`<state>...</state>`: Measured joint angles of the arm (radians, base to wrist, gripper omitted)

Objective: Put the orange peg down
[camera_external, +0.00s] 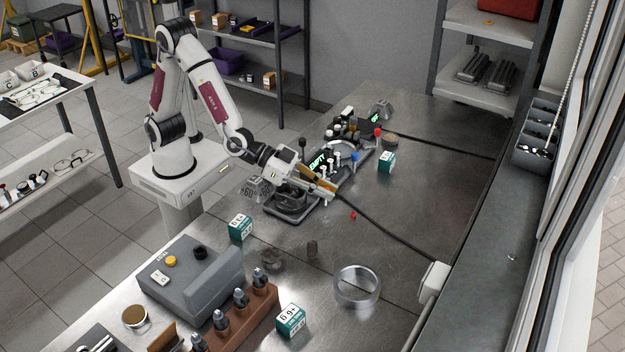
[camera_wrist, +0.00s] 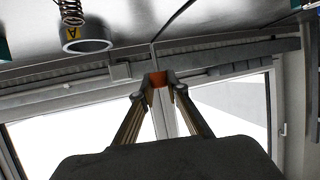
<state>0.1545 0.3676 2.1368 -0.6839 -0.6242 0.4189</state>
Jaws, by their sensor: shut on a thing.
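My gripper (camera_external: 326,188) is over the workbench, beside the front end of a dark fixture. The wrist view shows its two fingertips (camera_wrist: 159,80) closed on the orange peg (camera_wrist: 157,79). Only a short orange block of the peg shows between the tips. In the external view the peg is hard to tell from the gold-coloured fingers, and its height above the bench is unclear.
The dark fixture (camera_external: 283,212) bears several white, blue and red-topped pieces and a green "EMPTY" sign (camera_external: 317,161). A small red piece (camera_external: 353,215) lies on the bench. A metal ring (camera_external: 357,303) stands nearer the front. A black cable crosses the bench; its right side is mostly clear.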

